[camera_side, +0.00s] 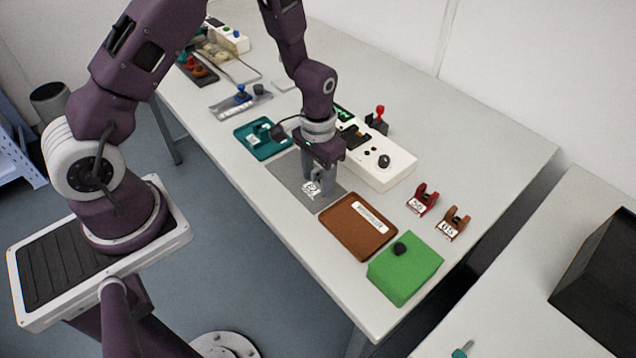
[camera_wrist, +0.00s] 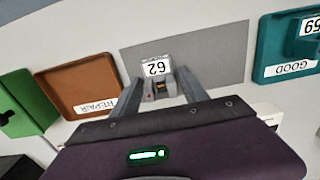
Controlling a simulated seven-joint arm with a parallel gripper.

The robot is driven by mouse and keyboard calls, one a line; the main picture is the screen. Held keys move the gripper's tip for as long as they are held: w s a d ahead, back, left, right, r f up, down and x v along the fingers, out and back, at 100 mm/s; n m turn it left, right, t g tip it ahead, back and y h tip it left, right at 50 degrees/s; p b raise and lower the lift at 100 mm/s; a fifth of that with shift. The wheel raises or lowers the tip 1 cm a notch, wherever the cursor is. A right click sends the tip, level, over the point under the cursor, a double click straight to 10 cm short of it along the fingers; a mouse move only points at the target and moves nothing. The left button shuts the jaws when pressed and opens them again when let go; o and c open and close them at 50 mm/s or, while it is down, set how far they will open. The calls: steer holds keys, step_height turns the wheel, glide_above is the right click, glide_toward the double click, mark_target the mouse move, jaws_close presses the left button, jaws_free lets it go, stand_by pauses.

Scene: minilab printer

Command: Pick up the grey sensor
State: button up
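The grey sensor, with a white label reading 62 (camera_wrist: 157,69), is at the grey mat (camera_side: 287,178). In the side view its label (camera_side: 311,188) shows just below my fingers, and the rest of it is mostly hidden by them. My gripper (camera_side: 318,182) points down over the mat. In the wrist view the two fingers of my gripper (camera_wrist: 160,86) stand apart, one on each side of the sensor. I cannot tell whether they press on it or whether it rests on the mat.
A brown REPAIR tray (camera_side: 338,233) and a green box with a black knob (camera_side: 408,268) lie nearer the front. A teal GOOD tray (camera_side: 272,152) holds a teal part. A white control box (camera_side: 385,170) stands close behind my gripper. Two labelled red and brown parts (camera_side: 422,198) (camera_side: 454,222) stand at the right.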

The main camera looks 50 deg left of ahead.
mark_target(318, 184)
jaws_close()
step_height(318, 184, up, 10)
stand_by(0.3)
